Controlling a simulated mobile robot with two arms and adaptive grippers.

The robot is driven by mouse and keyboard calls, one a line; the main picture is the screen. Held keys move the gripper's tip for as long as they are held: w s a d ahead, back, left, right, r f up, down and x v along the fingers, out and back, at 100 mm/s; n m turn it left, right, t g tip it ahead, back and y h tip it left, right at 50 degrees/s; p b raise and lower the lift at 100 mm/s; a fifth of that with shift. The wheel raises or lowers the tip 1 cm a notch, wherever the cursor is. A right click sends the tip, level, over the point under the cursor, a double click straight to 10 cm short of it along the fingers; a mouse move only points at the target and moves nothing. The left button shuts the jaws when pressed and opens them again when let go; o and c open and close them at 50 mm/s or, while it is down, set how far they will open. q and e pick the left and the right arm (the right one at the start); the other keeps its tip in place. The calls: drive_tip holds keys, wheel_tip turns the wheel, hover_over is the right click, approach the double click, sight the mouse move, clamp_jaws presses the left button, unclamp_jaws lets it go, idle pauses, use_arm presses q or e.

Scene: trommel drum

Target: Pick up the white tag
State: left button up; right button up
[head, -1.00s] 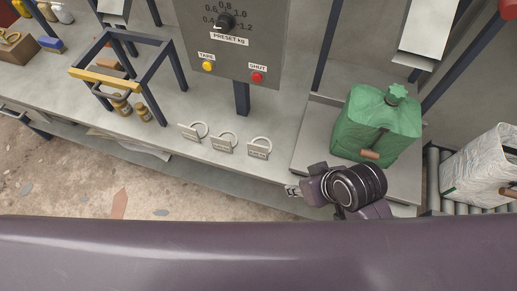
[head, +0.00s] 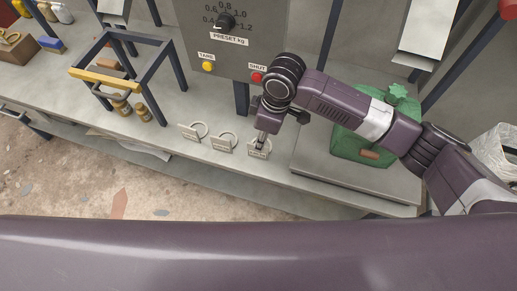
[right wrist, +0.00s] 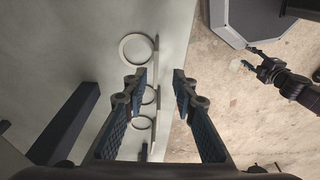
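Three pale tags with rings lie in a row on the grey bench in the head view: a left tag (head: 189,134), a middle tag (head: 221,145) and a right tag (head: 257,154). All look whitish; their print is too small to read. My right gripper (head: 261,143) is over the right tag and partly hides it. A large ring (right wrist: 135,48) lies beyond the left finger, with smaller rings below. My left gripper (right wrist: 256,58) appears small over the floor; its opening is unclear.
A control panel (head: 225,50) on a dark post stands behind the tags. A dark frame with a yellow bar (head: 105,80) stands left. Bench between frame and tags is clear.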

drive_tip(key=shift+w+d+f, duration=0.2)
drive_tip(key=shift+w+f, duration=0.05)
drive_tip(key=shift+f, duration=0.25)
hover_over(258, 157)
drive_tip(key=f, duration=0.6)
drive_tip(key=shift+w+f, duration=0.2)
drive_tip(key=shift+f, duration=0.05)
clamp_jaws()
